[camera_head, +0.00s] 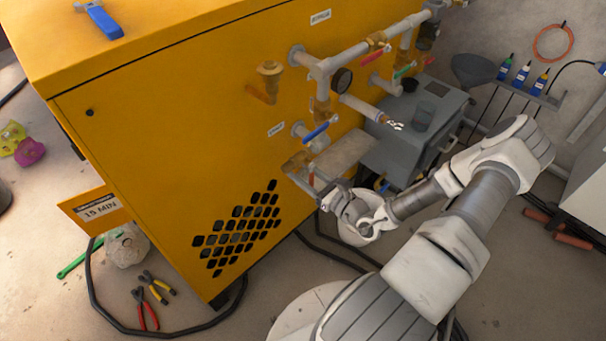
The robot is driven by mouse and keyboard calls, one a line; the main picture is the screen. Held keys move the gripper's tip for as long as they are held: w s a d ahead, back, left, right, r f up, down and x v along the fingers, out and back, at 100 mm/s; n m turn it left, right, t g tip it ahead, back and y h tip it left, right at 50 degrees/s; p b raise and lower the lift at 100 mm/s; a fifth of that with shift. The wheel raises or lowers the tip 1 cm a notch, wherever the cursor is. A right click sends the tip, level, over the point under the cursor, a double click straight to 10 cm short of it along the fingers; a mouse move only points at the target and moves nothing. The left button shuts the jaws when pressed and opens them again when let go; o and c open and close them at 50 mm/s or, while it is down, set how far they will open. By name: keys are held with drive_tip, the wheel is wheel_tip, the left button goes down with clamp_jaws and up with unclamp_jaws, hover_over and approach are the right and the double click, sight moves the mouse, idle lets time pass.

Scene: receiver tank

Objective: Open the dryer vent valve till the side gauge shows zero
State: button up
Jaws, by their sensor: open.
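A yellow cabinet (170,120) fills the left and middle, with grey pipework on its right face. A round dark gauge (342,80) sits on this pipework; its needle is too small to read. A blue lever (317,131) slants on the lower pipe. A red lever (376,57) and a green lever (405,70) sit on the upper pipes. A small red part (311,178) shows low by the cabinet. I cannot tell which valve is the dryer vent. My gripper (322,192) is open near the red part; contact is unclear and its fingertips are partly hard to see.
A grey box unit (412,128) stands behind my arm. A brass fitting (269,70) juts from the cabinet. A sign (95,211) reads "15 MIN". Pliers (156,287) and a black hose (95,290) lie on the floor. Bottles (522,76) stand on a wall shelf.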

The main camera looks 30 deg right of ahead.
drive_tip(key=shift+w, duration=0.1)
clamp_jaws()
idle(1.4)
